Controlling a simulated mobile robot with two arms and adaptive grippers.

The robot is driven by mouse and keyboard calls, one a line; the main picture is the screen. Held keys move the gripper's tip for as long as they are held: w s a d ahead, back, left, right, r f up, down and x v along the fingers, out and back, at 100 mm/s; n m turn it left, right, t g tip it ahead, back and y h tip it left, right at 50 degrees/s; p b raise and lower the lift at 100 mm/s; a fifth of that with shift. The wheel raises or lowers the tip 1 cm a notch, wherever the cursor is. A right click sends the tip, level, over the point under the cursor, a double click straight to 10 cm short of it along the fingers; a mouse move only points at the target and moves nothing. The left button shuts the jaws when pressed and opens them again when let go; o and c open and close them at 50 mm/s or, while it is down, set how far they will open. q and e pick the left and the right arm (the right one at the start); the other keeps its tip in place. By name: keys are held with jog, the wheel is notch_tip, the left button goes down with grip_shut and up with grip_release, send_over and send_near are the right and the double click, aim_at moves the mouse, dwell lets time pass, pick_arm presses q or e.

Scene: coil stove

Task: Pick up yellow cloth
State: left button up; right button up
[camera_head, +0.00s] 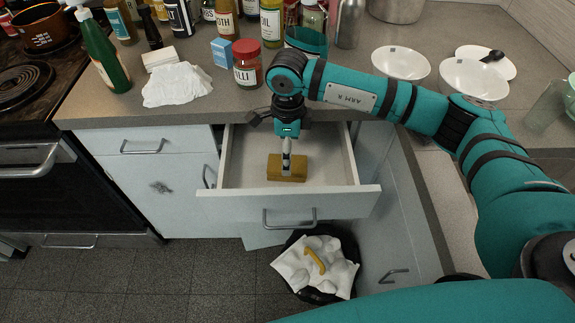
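A folded yellow-brown item (274,170), which looks like the yellow cloth, lies inside the open drawer (250,181). My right arm comes in from the right, and its gripper (287,172) points straight down into the drawer. Its fingertips overlap the middle of the cloth in the picture. The fingers show edge-on as one narrow shape, so I cannot tell whether they are open or shut, or whether they touch the cloth. My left gripper is not in view.
The counter (330,107) above holds a crumpled white cloth (177,84), a red-lidded jar (247,64), several bottles and white bowls (401,63). A stove (20,85) stands at left. A bin (345,248) below the drawer holds white paper and a yellow curved item (315,261).

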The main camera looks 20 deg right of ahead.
jog(key=f, duration=0.2)
jog(key=f+p, duration=0.1)
jog(key=f, duration=0.1)
jog(key=shift+s+d+f, duration=0.1)
jog(key=shift+s+d, duration=0.1)
jog(key=shift+d, duration=0.1)
jog(key=shift+f, duration=0.6)
jog(key=c, duration=1.3)
jog(key=shift+o, duration=0.2)
jog(key=shift+r+b, duration=0.5)
jog(key=shift+r, duration=4.55)
